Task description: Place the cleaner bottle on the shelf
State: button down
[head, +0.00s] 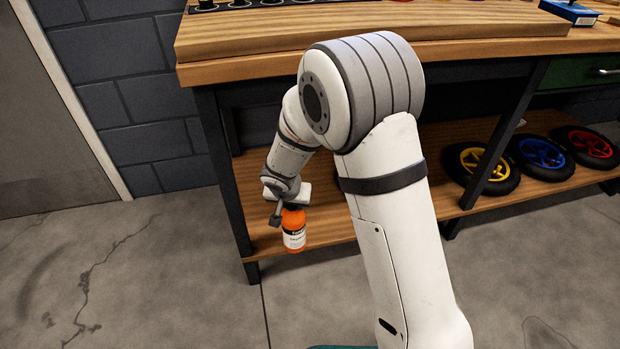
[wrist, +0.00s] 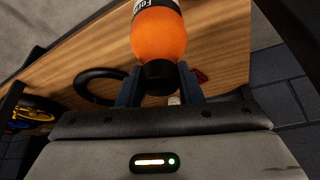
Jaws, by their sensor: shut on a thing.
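The cleaner bottle (head: 293,228) is orange with a white and black label and a dark cap. My gripper (head: 279,213) is shut on it near its top, and the bottle hangs roughly upright below the jaws. In the wrist view the orange bottle (wrist: 158,38) shows with its black cap between the two fingers of my gripper (wrist: 160,82). The wooden lower shelf (head: 325,228) of the bench lies behind and around the bottle in the head view. I cannot tell whether the bottle touches the shelf.
Wheels with yellow (head: 484,167), blue (head: 541,152) and red hubs (head: 590,144) lie on the shelf's right part. A dark bench leg (head: 226,178) stands just left of my gripper. The wooden bench top (head: 250,62) is above. A dark ring (wrist: 97,86) shows on the shelf in the wrist view.

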jog(key=w+d+f+b, duration=0.1)
jog(key=w+f, duration=0.2)
jog(key=w, duration=0.8)
jog(key=shift+w+d+f, duration=0.2)
jog(key=shift+w, duration=0.1)
jog(key=shift+f, duration=0.15)
jog(key=c, duration=1)
grip_release()
